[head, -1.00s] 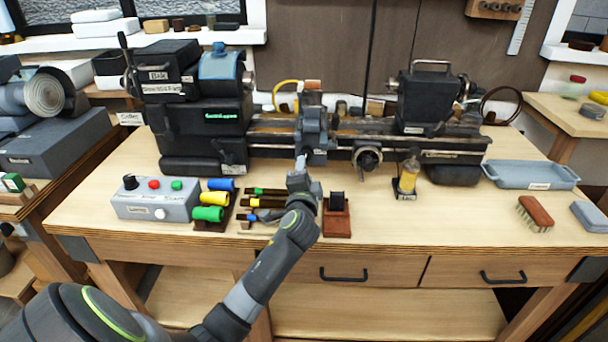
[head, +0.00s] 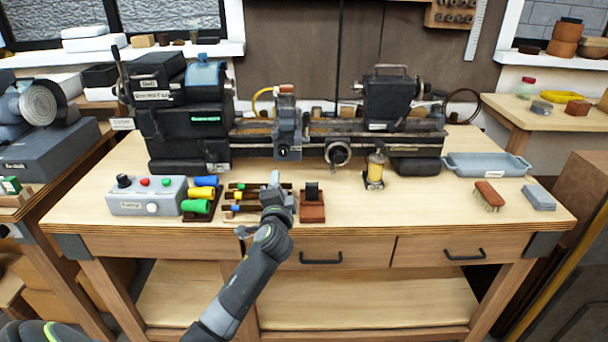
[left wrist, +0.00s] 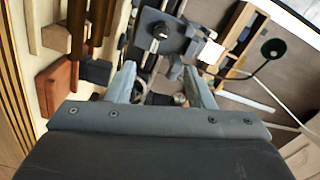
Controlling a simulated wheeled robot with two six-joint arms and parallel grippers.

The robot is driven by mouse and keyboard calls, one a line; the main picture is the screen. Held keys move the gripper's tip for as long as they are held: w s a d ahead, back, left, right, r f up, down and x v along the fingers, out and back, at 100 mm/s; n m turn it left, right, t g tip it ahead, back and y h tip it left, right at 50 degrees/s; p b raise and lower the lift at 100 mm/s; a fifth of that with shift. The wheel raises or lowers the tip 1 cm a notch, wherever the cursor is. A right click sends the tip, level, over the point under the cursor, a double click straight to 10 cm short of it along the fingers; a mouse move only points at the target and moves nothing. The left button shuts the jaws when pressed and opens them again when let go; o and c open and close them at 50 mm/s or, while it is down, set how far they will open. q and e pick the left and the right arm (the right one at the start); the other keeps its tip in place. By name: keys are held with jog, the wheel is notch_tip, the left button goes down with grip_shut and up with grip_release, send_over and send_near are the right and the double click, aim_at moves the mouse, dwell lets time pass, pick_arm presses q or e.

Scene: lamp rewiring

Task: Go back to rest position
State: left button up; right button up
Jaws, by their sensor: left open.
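My left gripper (head: 273,182) is over the front part of the bench, just left of a reddish-brown block with a black top (head: 312,205). In the left wrist view its two fingers (left wrist: 170,88) stand apart with nothing between them. The lathe (head: 300,135) is behind it on the workbench (head: 420,207). The gripper partly hides a rack of dark rods with coloured ends (head: 246,187). My right gripper does not show.
A grey control box (head: 148,196) and blue, yellow and green cylinders (head: 200,192) lie to the left. The front right of the bench top is clear.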

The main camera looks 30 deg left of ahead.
pick_arm(q)
jog(key=shift+s+r, duration=0.1)
jog(key=shift+s, duration=0.05)
jog(key=s+f+n+g+h, duration=0.1)
jog(key=s+f+n+g, duration=0.3)
jog(key=s+f, duration=0.65)
jog(key=s+d+f+n+g+h, duration=0.2)
jog(key=s+d+g, duration=0.1)
jog(key=s, duration=0.7)
jog(key=s+d+f+n+g+h, duration=0.2)
jog(key=s+d+f, duration=0.1)
jog(key=s, duration=0.7)
jog(key=s+d+f+n+g+h, duration=0.2)
jog(key=s+d+g, duration=0.1)
jog(key=s, duration=0.8)
notch_tip(320, 180, down, 24)
jog(key=w+a+g, duration=0.1)
jog(key=a, duration=0.1)
jog(key=s+d+f+g, duration=0.1)
jog(key=s+f, duration=1.4)
jog(key=f, duration=0.2)
jog(key=shift+d+g+h, duration=0.3)
jog(key=shift+h, duration=0.1)
